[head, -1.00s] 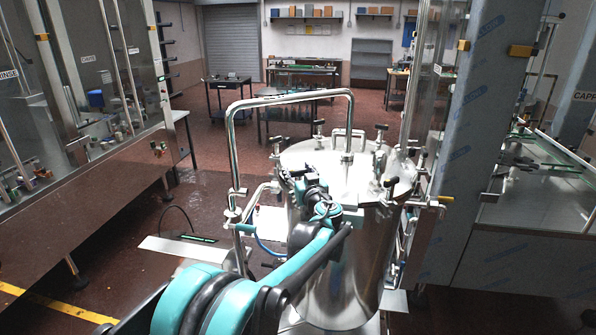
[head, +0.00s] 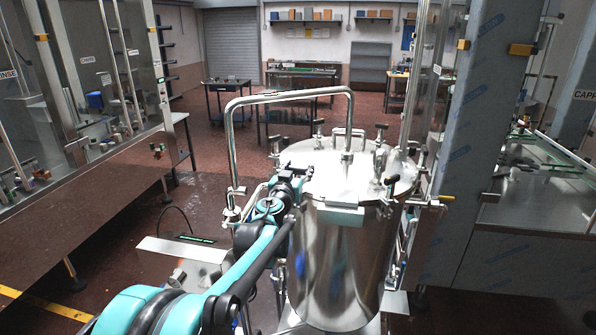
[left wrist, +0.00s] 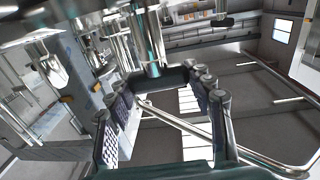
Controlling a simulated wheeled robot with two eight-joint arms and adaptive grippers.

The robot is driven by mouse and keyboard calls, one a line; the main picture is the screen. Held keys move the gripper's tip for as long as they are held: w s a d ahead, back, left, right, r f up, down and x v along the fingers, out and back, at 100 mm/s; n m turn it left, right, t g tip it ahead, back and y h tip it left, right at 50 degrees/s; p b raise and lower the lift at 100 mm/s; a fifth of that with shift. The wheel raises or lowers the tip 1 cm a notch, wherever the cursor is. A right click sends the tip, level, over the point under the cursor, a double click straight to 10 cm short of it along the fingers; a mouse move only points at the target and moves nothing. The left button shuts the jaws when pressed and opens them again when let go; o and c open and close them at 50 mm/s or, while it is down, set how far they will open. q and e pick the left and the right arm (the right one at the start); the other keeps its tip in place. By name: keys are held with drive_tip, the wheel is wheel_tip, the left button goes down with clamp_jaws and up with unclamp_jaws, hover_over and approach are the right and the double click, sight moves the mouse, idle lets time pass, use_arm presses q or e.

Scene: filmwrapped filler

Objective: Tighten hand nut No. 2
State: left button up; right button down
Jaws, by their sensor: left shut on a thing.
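The steel tank (head: 345,265) stands in the middle of the head view, with a round lid (head: 318,168) ringed by hand nuts with black cross-bars. I cannot read any nut's number. My left gripper (head: 303,172) is at the lid's left edge and is shut on a hand nut there, mostly hidden in the head view. In the left wrist view the nut's steel stem (left wrist: 150,48) and dark bar (left wrist: 166,79) show between the fingers. Other hand nuts stand at the left rear (head: 274,145), the back (head: 319,128) and the front right (head: 392,182) of the lid. My right gripper is out of view.
A bent steel pipe (head: 232,150) rises left of the tank and arches over to the lid. A tall film-covered panel (head: 480,140) stands close on the right. A machine (head: 90,210) is at the left. The floor behind is open up to the workbenches.

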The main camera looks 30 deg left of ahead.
use_arm(q)
drive_tip(key=shift+m+h+b, duration=0.35)
drive_tip(key=shift+m+h, duration=1.05)
drive_tip(key=shift+h, duration=1.1)
drive_tip(key=o, duration=1.2)
drive_tip(key=shift+s, duration=0.1)
drive_tip(key=s, duration=0.8)
drive_tip(key=s+a, duration=0.1)
drive_tip(key=s, duration=0.3)
